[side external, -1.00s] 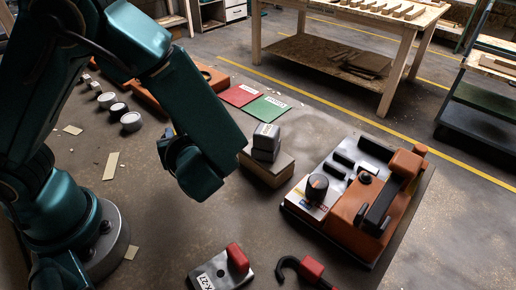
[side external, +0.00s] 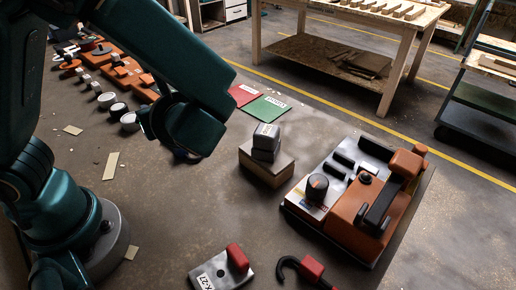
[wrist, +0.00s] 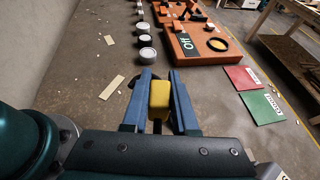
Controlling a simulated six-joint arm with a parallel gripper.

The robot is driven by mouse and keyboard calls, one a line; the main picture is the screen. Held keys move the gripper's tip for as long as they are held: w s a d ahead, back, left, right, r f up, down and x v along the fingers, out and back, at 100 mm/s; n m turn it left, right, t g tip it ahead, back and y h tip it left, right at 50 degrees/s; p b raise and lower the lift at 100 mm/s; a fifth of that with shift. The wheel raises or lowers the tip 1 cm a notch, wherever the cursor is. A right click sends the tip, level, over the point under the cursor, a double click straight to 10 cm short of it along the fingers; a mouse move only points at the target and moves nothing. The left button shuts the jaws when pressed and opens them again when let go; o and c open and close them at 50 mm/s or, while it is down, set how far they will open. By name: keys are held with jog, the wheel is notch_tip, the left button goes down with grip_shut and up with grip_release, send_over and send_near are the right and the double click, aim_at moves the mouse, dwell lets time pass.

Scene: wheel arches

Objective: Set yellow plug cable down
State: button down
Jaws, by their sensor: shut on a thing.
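My gripper (wrist: 162,76) shows in the wrist view as two blue fingers, one on each side of a yellow plug (wrist: 159,94). It is shut on the plug. A short dark piece of cable (wrist: 157,125) hangs from the plug's near end; the rest is hidden by my gripper's body. The plug is held above the grey concrete floor (wrist: 105,110). In the side external view the fingers and the plug are hidden behind my arm.
Ahead stand orange panels, one with an "Off" sign (wrist: 187,44), and a row of round white-topped pieces (wrist: 147,54). Red (wrist: 240,76) and green (wrist: 260,107) plates lie right. A pale strip (wrist: 115,82) lies left. A grey block on a box (side external: 266,168) stands nearby.

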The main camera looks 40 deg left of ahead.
jog(key=s+d+f+n+g+h, duration=0.15)
jog(key=s+f+n+g, duration=0.25)
jog(key=s+n+g, duration=0.65)
jog(key=s+d+n+g+h, duration=0.2)
jog(key=d+n+g+h, duration=0.4)
jog(key=n+h, duration=0.3)
jog(key=w+d+r+n+t+h, duration=0.2)
jog(key=w+d+n+t+h, duration=0.4)
jog(key=n+h, duration=0.6)
jog(key=w+a+r+n+t+h, duration=0.1)
jog(key=w+r+n+t+h, duration=0.25)
jog(key=w+n+t, duration=0.6)
jog(key=m+g, duration=0.2)
jog(key=m, duration=0.1)
send_over(267, 240)
jog(key=shift+h, duration=0.3)
notch_tip(267, 240, down, 12)
jog(key=shift+s, duration=0.1)
jog(key=shift+f, duration=2)
